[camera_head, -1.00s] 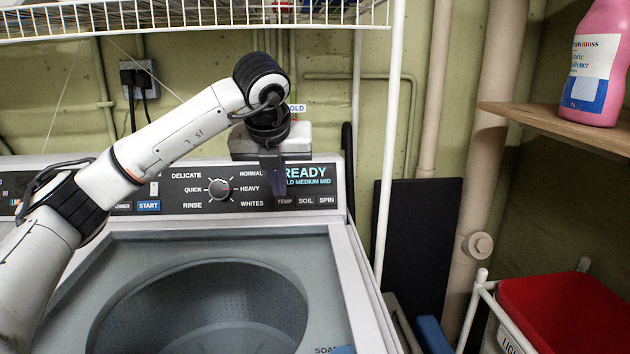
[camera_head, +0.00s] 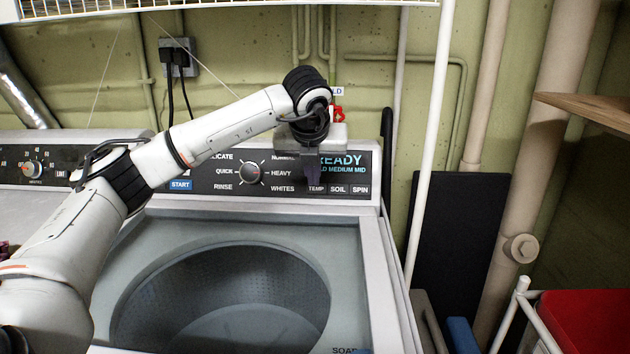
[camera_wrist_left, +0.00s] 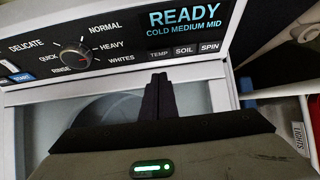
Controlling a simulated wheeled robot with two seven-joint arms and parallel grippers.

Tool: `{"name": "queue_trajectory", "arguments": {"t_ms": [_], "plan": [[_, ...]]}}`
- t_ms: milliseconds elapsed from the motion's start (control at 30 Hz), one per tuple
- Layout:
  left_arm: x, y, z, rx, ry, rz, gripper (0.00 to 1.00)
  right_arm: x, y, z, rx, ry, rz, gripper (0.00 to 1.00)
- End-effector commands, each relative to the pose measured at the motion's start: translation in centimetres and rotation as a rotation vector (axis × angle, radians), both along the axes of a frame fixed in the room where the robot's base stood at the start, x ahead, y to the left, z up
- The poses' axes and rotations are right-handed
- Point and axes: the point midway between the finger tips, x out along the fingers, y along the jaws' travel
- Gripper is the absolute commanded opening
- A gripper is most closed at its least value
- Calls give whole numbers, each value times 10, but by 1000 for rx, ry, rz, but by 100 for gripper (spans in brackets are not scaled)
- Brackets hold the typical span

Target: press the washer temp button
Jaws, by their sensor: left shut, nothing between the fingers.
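The washer (camera_head: 380,260) has a dark control panel with a round knob (camera_head: 252,173). The temp button (camera_head: 316,190) is a small dark label at the left of a row with SOIL and SPIN; it also shows in the left wrist view (camera_wrist_left: 159,54). The display (camera_wrist_left: 183,19) reads READY, COLD MEDIUM MID. My left gripper (camera_head: 313,181) is shut and empty, its fingers pointing down just above the temp label in the head view. In the left wrist view, the fingertips (camera_wrist_left: 160,78) appear just below that label. Contact cannot be told. My right gripper is not in view.
The open washer tub (camera_head: 225,300) lies below the panel. A wire shelf (camera_head: 230,5) hangs above, and a white post (camera_head: 430,140) stands right of the washer. A second machine's panel (camera_head: 60,165) is at the left. A red bin (camera_head: 590,320) is at lower right.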

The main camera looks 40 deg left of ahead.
Motion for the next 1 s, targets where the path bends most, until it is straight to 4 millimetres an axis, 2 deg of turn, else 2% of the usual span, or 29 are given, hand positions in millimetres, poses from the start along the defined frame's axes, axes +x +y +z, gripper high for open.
{"name": "queue_trajectory", "arguments": {"t_ms": [167,400,867,1000], "plan": [[16,14,-31,1,3,2,0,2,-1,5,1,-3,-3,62],[38,32,-40,-1,-1,2,0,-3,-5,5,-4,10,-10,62],[43,36,-44,0,-1,-1,0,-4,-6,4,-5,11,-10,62],[46,42,-52,-2,0,2,0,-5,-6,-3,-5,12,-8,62]]}}
